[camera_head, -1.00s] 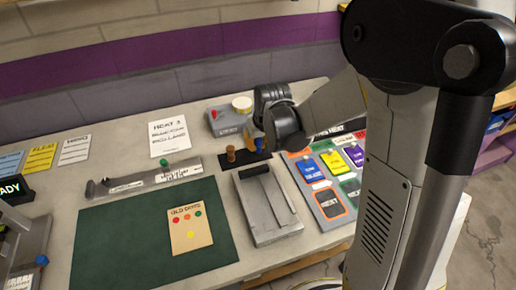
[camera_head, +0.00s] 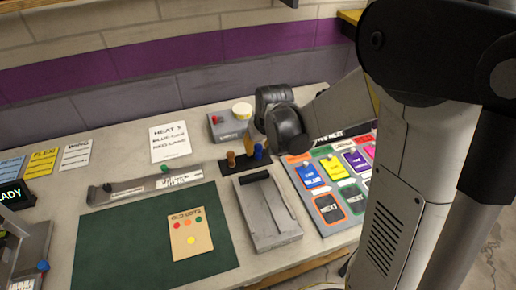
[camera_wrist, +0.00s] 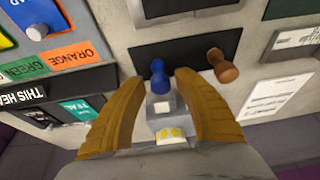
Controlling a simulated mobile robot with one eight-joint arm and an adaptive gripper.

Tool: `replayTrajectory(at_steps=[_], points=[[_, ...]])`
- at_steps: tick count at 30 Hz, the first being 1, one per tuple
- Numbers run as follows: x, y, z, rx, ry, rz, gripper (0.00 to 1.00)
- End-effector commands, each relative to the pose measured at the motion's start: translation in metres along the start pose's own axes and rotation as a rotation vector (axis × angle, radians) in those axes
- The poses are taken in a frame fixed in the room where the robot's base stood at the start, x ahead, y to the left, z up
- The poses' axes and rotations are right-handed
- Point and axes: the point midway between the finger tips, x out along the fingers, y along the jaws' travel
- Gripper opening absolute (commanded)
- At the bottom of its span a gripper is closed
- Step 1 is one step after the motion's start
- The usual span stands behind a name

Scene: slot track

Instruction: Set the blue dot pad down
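The blue dot pad (camera_head: 258,151) stands upright at the right end of a black stand (camera_head: 236,166), by a brown pad (camera_head: 231,159). In the wrist view the blue dot pad (camera_wrist: 158,76) lies between my two tan fingers, with a gap on each side. My gripper (camera_wrist: 158,85) is open around it; the brown pad (camera_wrist: 222,66) stands outside the fingers. In the head view my gripper (camera_head: 248,142) is just behind the stand, partly hidden by my wrist. The pad's lower end is not clear.
A grey box (camera_head: 229,126) with a red knob and pale cap stands behind the stand. A grey tray (camera_head: 266,212) lies in front. A panel of coloured cards (camera_head: 330,205) is to the right. A green mat (camera_head: 130,240) with a dotted card (camera_head: 190,238) is at left.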

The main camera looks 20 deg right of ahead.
Motion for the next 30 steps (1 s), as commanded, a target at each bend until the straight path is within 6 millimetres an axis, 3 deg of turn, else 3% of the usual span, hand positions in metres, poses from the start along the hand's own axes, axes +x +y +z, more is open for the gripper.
replayTrajectory(at_steps=[3, 9, 18, 23, 27, 30], points=[[-0.034, 0.0, -0.001, 0.0, 0.0, 0.0, 0.38], [-0.075, 0.0, -0.001, 0.0, 0.0, 0.0, 0.38], [-0.111, -0.002, 0.005, 0.0, 0.013, 0.001, 0.38], [-0.155, -0.007, 0.029, 0.001, 0.07, 0.007, 0.38], [-0.195, -0.013, 0.062, 0.003, 0.14, 0.011, 0.38], [-0.212, -0.016, 0.086, 0.004, 0.186, 0.014, 0.38]])
